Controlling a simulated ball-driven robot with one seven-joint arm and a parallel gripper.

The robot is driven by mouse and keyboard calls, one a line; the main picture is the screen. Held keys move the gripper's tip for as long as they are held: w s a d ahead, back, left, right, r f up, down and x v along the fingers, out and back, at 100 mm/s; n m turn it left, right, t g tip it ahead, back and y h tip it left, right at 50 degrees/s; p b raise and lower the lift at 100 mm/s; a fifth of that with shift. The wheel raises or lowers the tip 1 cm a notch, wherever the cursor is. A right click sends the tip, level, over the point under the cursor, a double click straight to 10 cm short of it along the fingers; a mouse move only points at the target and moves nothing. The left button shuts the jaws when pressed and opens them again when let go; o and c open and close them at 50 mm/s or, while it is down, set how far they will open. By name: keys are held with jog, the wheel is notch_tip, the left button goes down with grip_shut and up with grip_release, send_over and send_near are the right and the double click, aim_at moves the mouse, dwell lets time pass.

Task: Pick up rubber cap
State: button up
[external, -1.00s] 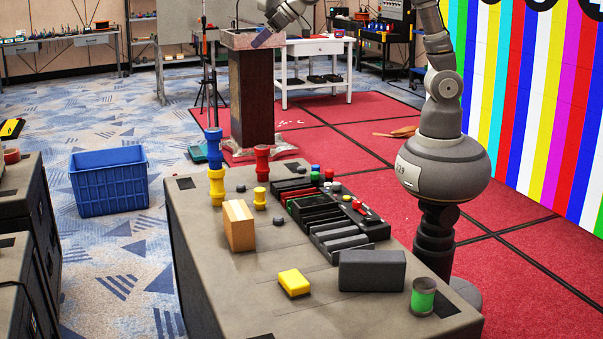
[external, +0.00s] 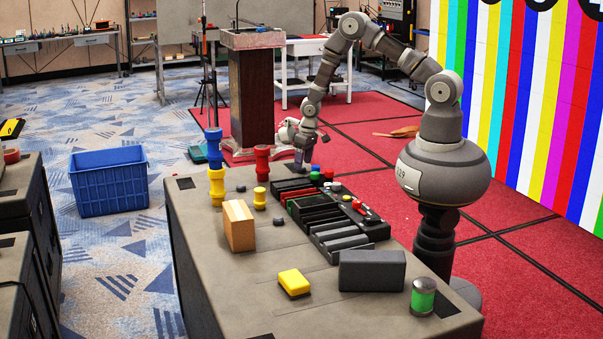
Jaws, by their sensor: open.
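Small dark round caps lie on the grey case top: one beside the wooden block (external: 278,221) and one farther back (external: 241,188). I cannot tell which small piece is the rubber cap. My gripper (external: 299,163) points down at the far right end of the case top, behind the black module rack. It is open, but its fingertips are small and partly hidden by the green and red knobs. I cannot see anything between them.
A wooden block (external: 239,228), yellow block (external: 294,282), black box (external: 371,271) and green-banded can (external: 422,297) stand on the case. Red, yellow and blue spools (external: 262,162) stand at the back left. The front left of the top is clear.

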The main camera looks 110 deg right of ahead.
jog(key=shift+w+d+f, duration=0.1)
jog(key=shift+f, duration=0.55)
jog(key=shift+w+d+f, duration=0.1)
jog(key=shift+f, duration=0.5)
jog(key=shift+r, duration=0.15)
jog(key=c, duration=1.1)
jog(key=shift+r, duration=0.45)
notch_tip(320, 180, up, 3)
jog(key=shift+s+a+r+p, duration=0.1)
jog(key=shift+s+a+p, duration=0.05)
jog(key=shift+p, duration=0.75)
jog(key=s+a+p, duration=0.2)
jog(key=s+a, duration=0.9)
jog(key=shift+s+r+p, duration=0.15)
jog(key=shift+r+p, duration=0.2)
jog(key=shift+r, duration=0.1)
